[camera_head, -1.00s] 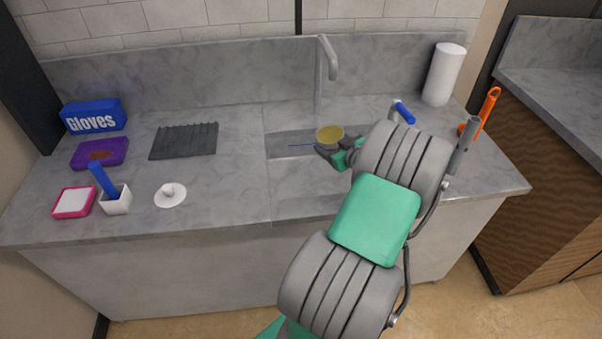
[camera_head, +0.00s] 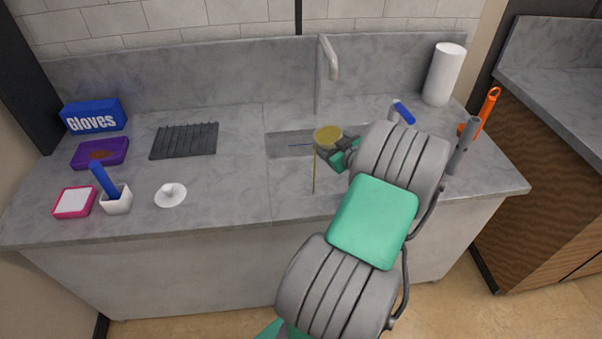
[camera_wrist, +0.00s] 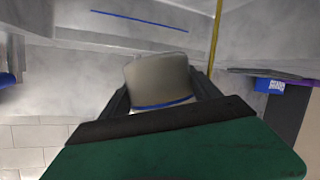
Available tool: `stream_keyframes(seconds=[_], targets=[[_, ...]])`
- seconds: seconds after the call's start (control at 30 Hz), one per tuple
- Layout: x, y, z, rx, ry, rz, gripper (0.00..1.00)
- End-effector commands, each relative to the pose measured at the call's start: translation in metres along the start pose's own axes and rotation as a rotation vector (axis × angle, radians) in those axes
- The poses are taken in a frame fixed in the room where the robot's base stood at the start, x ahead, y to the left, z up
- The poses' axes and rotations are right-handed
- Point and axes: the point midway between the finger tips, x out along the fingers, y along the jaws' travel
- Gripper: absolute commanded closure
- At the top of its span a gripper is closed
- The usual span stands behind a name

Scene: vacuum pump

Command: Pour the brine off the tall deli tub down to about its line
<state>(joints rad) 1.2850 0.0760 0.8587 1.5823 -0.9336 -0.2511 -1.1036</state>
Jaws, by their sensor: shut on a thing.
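The deli tub (camera_head: 328,146) is held over the sink basin (camera_head: 285,150), tilted toward the left, with yellowish brine (camera_head: 328,134) showing at its mouth. A thin yellow stream (camera_head: 314,175) falls from its left edge into the sink area. The stream also shows in the wrist view (camera_wrist: 215,40). My gripper (camera_wrist: 160,90) is shut on the tub, a finger on each side. The tub's blue line (camera_wrist: 162,105) shows near my gripper in the wrist view. The brine level against that line cannot be read.
A faucet (camera_head: 330,60) stands behind the tub. A blue-handled item (camera_head: 403,112) and a paper roll (camera_head: 444,75) are to the right. A ribbed dark mat (camera_head: 184,141), a white lidlike disc (camera_head: 170,196) and a gloves box (camera_head: 93,116) are to the left.

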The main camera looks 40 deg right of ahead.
Motion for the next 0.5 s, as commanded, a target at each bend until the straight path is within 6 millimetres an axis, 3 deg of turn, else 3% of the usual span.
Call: stream_keyframes(seconds=[0.5], targets=[[-0.0007, -0.0027, -0.0012, -0.032, 0.005, 0.012, 0.68]])
